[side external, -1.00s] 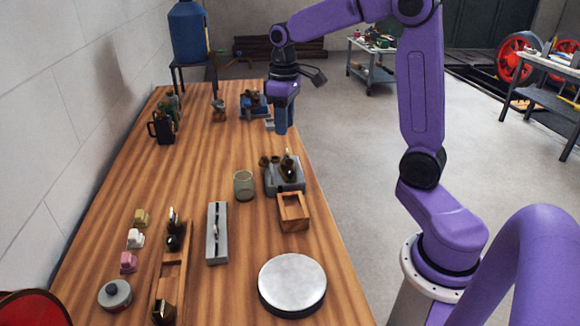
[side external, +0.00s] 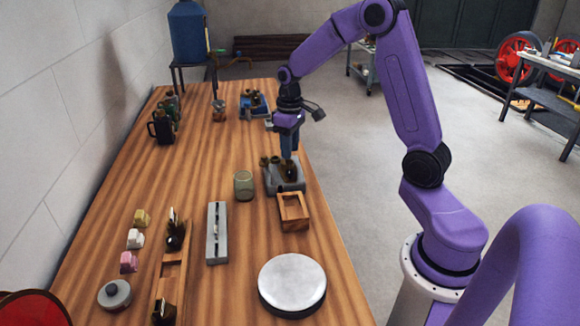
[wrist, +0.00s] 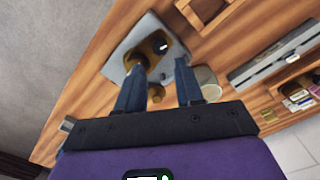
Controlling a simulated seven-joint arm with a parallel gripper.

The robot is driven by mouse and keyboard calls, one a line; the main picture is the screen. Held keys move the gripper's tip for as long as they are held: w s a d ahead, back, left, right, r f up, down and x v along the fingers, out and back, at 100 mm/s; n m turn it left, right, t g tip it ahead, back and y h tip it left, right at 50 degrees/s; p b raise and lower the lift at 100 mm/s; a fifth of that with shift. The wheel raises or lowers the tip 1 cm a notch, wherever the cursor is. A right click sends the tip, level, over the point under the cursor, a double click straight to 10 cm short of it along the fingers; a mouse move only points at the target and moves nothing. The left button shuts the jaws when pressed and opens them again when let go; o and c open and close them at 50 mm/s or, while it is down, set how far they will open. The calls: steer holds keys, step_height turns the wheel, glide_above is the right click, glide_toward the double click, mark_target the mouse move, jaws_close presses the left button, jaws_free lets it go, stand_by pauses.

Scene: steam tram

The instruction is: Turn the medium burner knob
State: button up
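The burner unit is a grey block (side external: 286,188) with dark brass knobs, near the table's right edge; the wrist view also shows its grey plate (wrist: 118,66). The largest brass piece (wrist: 151,47), with a black top and white mark, lies just beyond my fingertips. A smaller dark knob (wrist: 156,92) shows between the fingers, and small knobs (side external: 269,160) show left of the gripper in the side view. I cannot tell which is the medium knob. My gripper (side external: 288,157) points down over the block; its fingers (wrist: 160,66) are apart, with no clear grip on anything.
A greenish glass (side external: 243,185) stands close left of the block. A wooden frame (side external: 293,211) sits just in front of it. A grey slotted bar (side external: 217,233) and a round silver plate (side external: 292,284) are nearer. The wood left of the glass is clear.

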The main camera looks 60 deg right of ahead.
mark_target(290, 171)
step_height(290, 171, down, 7)
stand_by(0.3)
steer(key=shift+c, duration=0.3)
jaws_close()
